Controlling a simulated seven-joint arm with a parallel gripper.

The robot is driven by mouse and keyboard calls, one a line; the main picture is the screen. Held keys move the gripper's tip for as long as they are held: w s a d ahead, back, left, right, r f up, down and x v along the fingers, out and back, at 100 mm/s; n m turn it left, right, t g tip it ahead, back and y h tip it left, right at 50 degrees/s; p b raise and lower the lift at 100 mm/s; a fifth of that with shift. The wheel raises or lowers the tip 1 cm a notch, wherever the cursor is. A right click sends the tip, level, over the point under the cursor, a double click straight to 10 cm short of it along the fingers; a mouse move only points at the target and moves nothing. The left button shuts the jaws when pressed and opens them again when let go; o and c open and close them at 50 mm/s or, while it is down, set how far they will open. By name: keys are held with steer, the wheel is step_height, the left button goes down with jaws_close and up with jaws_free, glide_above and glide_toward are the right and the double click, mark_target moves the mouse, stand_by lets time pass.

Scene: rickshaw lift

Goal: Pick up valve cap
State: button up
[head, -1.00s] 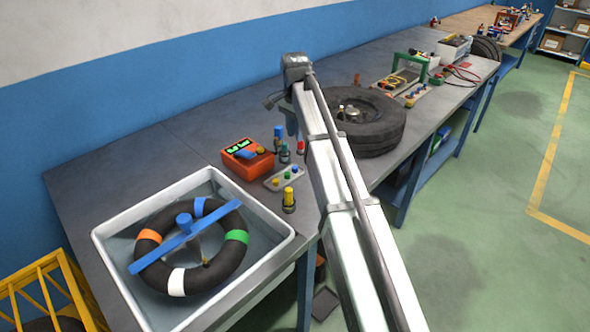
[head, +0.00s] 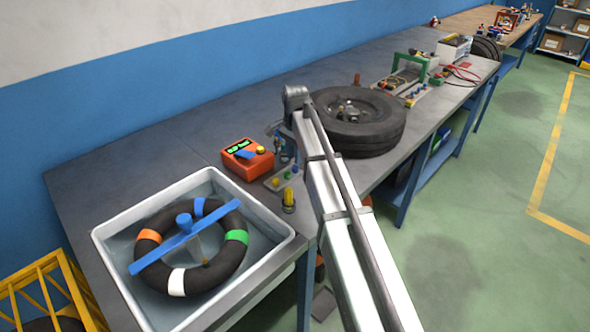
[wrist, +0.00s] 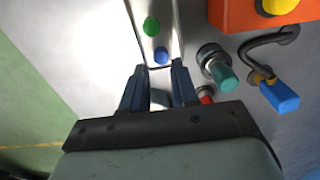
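Small round coloured caps sit on a light metal plate (head: 272,185) on the bench. In the wrist view the plate (wrist: 155,15) shows a green cap (wrist: 151,26) and a blue cap (wrist: 161,56). I cannot tell which one is the valve cap. My gripper (wrist: 159,85) is open, its two blue fingers apart just short of the blue cap. A pale rounded shape shows between the finger bases; I cannot tell what it is. In the head view my gripper (head: 286,150) is low over the plate's far end, and the arm hides part of that area.
An orange box (head: 247,158) stands beside the plate. A teal-topped fitting (wrist: 220,74), a red-topped piece (wrist: 206,95) and a blue-ended hooked tool (wrist: 280,95) lie close right of the fingers. A yellow-topped post (head: 289,200) stands near the bench edge. A tyre (head: 375,138) lies beyond my arm.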

mark_target(295, 167)
step_height(295, 167, down, 4)
steer(key=shift+f, duration=0.15)
steer(key=shift+w, duration=0.1)
steer(key=c, duration=0.5)
